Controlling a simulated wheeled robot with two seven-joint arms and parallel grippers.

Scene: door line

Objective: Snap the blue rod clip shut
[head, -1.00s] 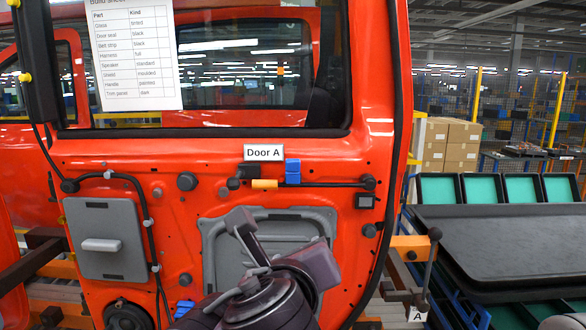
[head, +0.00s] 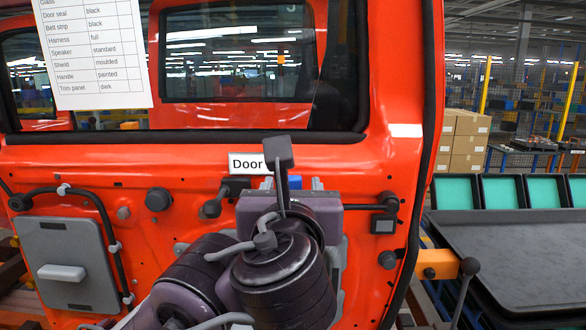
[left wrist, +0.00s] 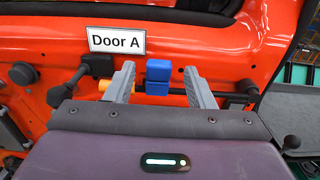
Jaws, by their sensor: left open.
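The blue rod clip (left wrist: 158,77) sits on the dark rod (left wrist: 236,102) on the red door, just below the Door A label. In the left wrist view it shows between the two fingers of my left gripper (left wrist: 158,88), which is open. I cannot tell whether the fingers touch the clip. In the head view my left gripper (head: 283,175) covers most of the clip, and only a bit of blue (head: 318,184) shows at its right. An orange piece (left wrist: 103,86) on the rod is partly behind the left finger. My right gripper is not in view.
The red door (head: 370,150) fills the middle, with a grey panel with a handle (head: 68,262) at left and a black cable (head: 103,225) beside it. A dark tray table (head: 510,255) stands at right. An orange bracket (head: 441,265) projects near the door's right edge.

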